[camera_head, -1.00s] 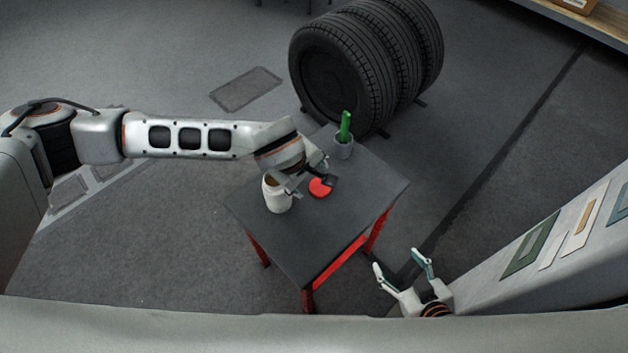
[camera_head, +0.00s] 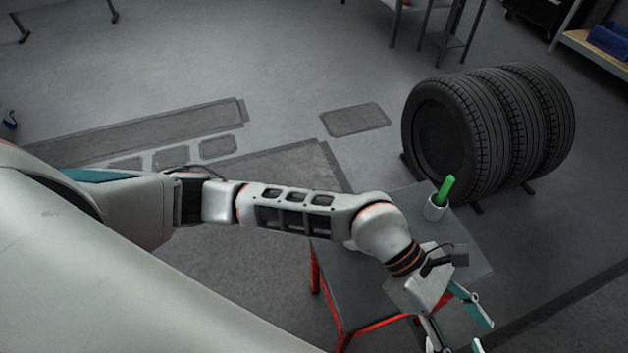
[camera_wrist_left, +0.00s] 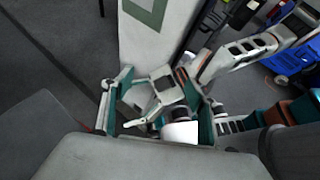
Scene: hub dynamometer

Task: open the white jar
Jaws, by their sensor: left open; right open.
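The white jar is almost wholly hidden in the head view; a pale sliver (camera_head: 349,244) at the table's left, behind my arm, may be its side.
The small dark table (camera_head: 465,255) has red legs and is mostly covered by my arm. A pale cup (camera_head: 435,208) with a green item (camera_head: 446,189) stands at its back corner. Several tyres (camera_head: 480,130) stand behind. The floor left of the table is clear.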

